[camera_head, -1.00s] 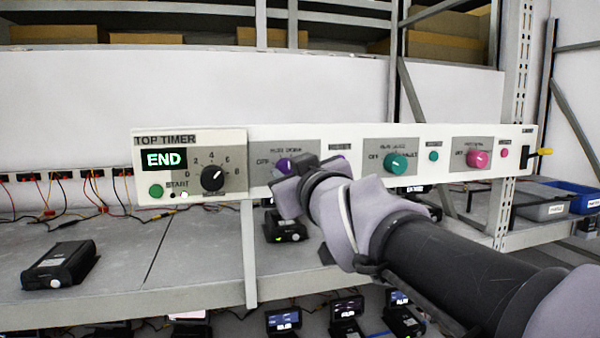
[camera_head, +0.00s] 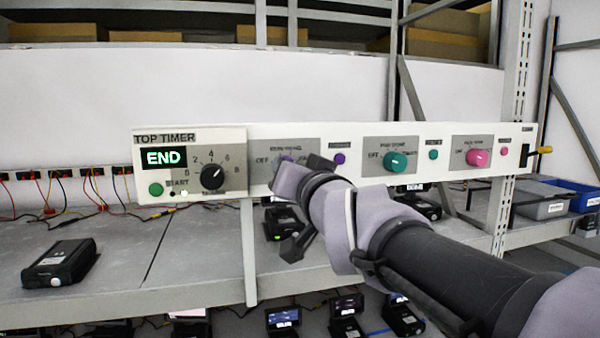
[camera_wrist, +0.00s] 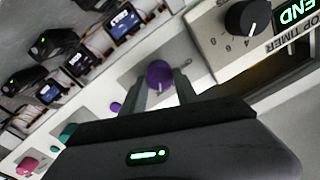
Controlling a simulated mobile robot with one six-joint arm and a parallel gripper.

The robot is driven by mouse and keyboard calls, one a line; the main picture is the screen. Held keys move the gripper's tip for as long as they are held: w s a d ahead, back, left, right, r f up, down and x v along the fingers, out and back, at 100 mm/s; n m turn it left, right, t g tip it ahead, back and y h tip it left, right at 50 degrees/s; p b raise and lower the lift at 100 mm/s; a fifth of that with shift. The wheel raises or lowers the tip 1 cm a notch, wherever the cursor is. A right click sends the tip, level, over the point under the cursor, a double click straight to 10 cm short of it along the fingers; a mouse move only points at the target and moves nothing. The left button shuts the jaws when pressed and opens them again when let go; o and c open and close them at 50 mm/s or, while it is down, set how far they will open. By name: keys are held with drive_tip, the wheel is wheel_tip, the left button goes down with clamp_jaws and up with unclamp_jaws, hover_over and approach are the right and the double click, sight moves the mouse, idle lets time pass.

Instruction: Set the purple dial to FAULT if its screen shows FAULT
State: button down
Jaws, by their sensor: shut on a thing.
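The purple dial (camera_wrist: 158,76) sits between the two fingers of my gripper (camera_wrist: 162,88) in the wrist view, and the fingers are closed on it. In the head view my gripper (camera_head: 283,172) covers most of the purple dial (camera_head: 287,159) on the panel's left-middle plate. A small purple button (camera_head: 340,158) is right of it and also shows in the wrist view (camera_wrist: 116,107). The dial's label beyond OFF is hidden or too blurred to read. Several small device screens, such as one (camera_wrist: 125,21) in the wrist view, are lit but their text is unreadable.
The TOP TIMER box (camera_head: 222,150) with a black dial and END display is at the panel's left. A teal dial (camera_head: 396,162) and a pink dial (camera_head: 477,158) are to the right. A black device (camera_head: 62,264) lies on the shelf (camera_head: 130,250).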

drive_tip(key=shift+f+m+b, duration=0.2)
drive_tip(key=shift+m+b, duration=1.85)
drive_tip(key=shift+m, duration=1.65)
drive_tip(key=c, duration=0.9)
unclamp_jaws()
drive_tip(key=shift+r, duration=0.1)
